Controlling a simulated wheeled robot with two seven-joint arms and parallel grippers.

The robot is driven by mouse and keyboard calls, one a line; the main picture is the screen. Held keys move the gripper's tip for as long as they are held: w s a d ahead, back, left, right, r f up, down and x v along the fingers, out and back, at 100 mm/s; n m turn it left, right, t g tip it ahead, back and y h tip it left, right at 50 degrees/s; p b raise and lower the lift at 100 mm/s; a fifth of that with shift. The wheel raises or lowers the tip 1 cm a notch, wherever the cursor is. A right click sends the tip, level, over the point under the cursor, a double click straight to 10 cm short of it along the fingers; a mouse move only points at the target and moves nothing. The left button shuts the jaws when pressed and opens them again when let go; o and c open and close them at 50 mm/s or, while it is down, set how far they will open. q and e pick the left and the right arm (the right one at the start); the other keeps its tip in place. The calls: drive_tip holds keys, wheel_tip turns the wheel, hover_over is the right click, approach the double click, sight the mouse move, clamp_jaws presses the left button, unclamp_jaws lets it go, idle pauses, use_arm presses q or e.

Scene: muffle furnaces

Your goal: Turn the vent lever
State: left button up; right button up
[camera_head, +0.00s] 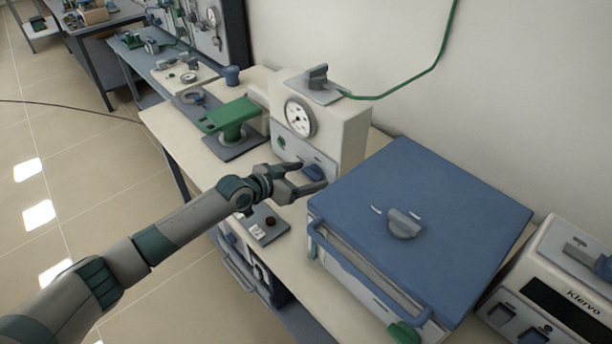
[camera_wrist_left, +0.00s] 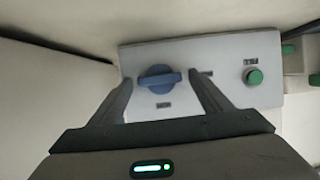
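My left gripper (camera_head: 308,177) is at the front panel of the beige gauge unit (camera_head: 345,140), fingers spread. In the left wrist view a blue rotary handle (camera_wrist_left: 160,78) lies between its two fingertips (camera_wrist_left: 163,84), with a small gap on each side. The handle's bar runs roughly level; the labels by it are too blurred to read. In the head view this blue handle (camera_head: 314,172) is partly covered by the fingers. A grey lever (camera_head: 404,223) sits on the blue furnace lid (camera_head: 450,190). I cannot tell which one is the vent lever. My right gripper is out of view.
A green button (camera_wrist_left: 254,76) is right of the handle in the wrist view. A green press-like device (camera_head: 232,115) stands left of the unit. A small control box (camera_head: 263,224) is below my gripper. A white device (camera_head: 560,290) stands at the right.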

use_arm(q)
drive_tip(key=shift+s+a+r, duration=0.1)
drive_tip(key=shift+s+a+r, duration=0.15)
drive_tip(key=shift+s+a, duration=0.15)
drive_tip(key=shift+a, duration=0.05)
drive_tip(key=b+v, duration=0.3)
drive_tip(key=v, duration=1.3)
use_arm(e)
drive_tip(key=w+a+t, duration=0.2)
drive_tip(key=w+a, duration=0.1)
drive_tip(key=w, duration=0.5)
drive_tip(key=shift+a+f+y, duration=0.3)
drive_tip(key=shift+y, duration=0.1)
use_arm(q)
drive_tip(key=shift+a, duration=0.1)
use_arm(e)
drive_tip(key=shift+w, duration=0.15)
